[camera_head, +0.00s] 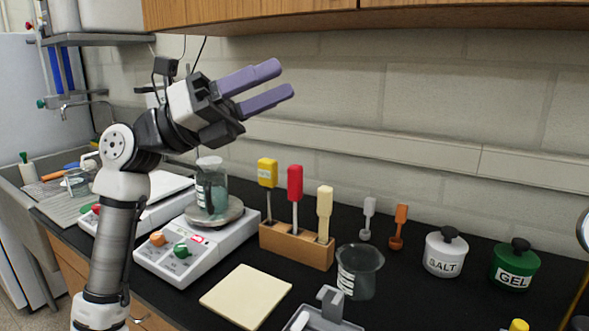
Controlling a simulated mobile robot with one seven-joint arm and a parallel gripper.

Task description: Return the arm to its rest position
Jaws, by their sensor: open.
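My gripper (279,82) is raised above the counter at the upper left of the head view. Its two purple fingers are apart with nothing between them, and they point to the right. My arm is bent and stands in front of the left part of the counter. Below the gripper, a glass beaker with bluish-green contents (217,195) stands on the round plate of a white hotplate (186,265). The gripper is apart from the beaker and from the wall.
A wooden block (297,246) holds yellow, red and cream-handled tools. An empty beaker (358,272), a cream pad (245,297), a SALT jar (445,254) and a GEL jar (514,268) stand on the black counter. Wooden cabinets (270,10) hang above. A sink lies at left.

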